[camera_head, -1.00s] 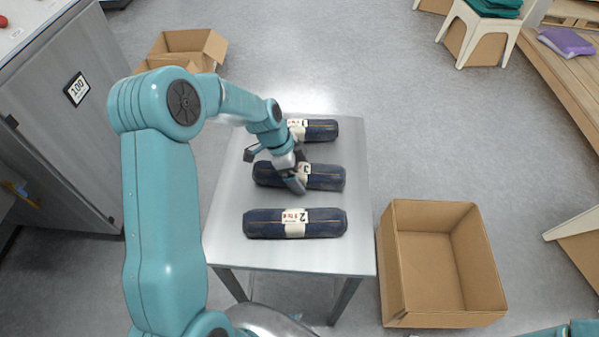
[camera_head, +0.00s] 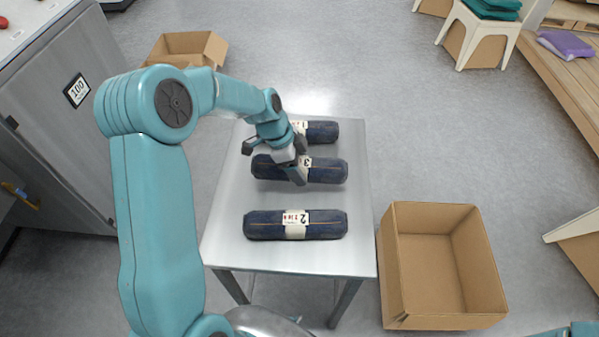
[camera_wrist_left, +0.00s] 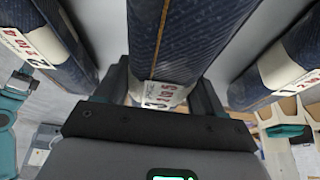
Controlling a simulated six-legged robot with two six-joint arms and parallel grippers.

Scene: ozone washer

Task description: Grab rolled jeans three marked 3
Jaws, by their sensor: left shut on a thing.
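The rolled jeans marked 3 (camera_head: 328,171) are a dark blue roll with a white label band, the middle roll of a column on the metal table. My left gripper (camera_head: 275,163) is shut on this roll near its label, from above. The roll appears slightly raised, though its underside is hidden. In the left wrist view the roll (camera_wrist_left: 180,40) runs between the dark fingers of the gripper (camera_wrist_left: 160,98), its label partly covered at the bottom. My right gripper does not show.
Roll 2 (camera_head: 260,224) lies nearer on the table (camera_head: 225,220); roll 1 (camera_head: 325,132) lies behind, partly hidden by my arm. An open empty cardboard box (camera_head: 430,275) stands right of the table. A grey cabinet (camera_head: 60,130) stands at left. The table's right edge is clear.

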